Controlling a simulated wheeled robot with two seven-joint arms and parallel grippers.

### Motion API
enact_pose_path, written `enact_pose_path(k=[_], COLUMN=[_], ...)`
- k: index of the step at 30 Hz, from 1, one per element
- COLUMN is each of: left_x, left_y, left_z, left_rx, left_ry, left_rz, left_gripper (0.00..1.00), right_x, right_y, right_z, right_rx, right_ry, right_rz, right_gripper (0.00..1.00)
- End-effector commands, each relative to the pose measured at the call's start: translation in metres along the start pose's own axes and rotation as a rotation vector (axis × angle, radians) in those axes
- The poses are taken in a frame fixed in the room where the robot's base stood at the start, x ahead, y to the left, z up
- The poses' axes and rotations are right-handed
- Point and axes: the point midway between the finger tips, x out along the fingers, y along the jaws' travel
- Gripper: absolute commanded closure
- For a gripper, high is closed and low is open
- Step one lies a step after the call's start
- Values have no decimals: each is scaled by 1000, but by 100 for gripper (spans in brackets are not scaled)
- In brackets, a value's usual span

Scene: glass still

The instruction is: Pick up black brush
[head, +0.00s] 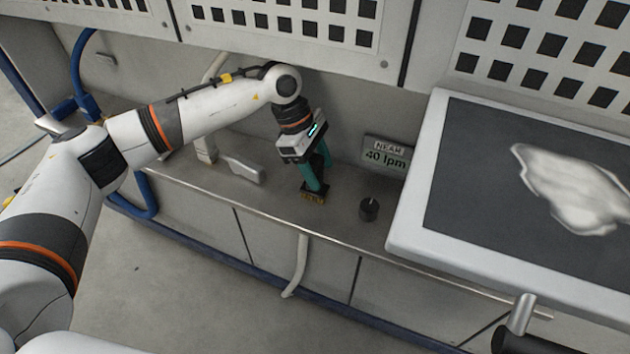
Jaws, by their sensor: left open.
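My left gripper (317,178) reaches down over the grey bench ledge, its teal fingers apart. A small dark piece with a yellow-brown lower edge, which looks like the black brush (314,197), shows right at the fingertips. The fingers partly cover it, and I cannot tell whether they touch it. My right gripper is not in view.
A short black cylinder (369,209) stands on the ledge (270,203) to the right of the gripper. A sign reading "NEAR 40 lpm" (386,155) is behind it. A grey block (244,169) lies to the left. A large framed screen (470,150) fills the right side.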

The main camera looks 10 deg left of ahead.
Motion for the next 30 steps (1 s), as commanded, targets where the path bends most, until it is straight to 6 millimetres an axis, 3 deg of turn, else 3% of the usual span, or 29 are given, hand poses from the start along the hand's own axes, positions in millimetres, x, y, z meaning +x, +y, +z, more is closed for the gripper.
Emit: enact_pose_path(k=[9,19,30], left_x=[7,7,2], left_y=[0,0,0], left_z=[2,2,0], left_rx=[-2,-2,-2], left_ry=[-1,-1,0], left_rz=[2,2,0], left_gripper=[47,100,100], right_x=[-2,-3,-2], right_y=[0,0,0], right_z=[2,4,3], right_rx=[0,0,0], right_ry=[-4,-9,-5], right_rz=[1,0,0], right_gripper=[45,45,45])
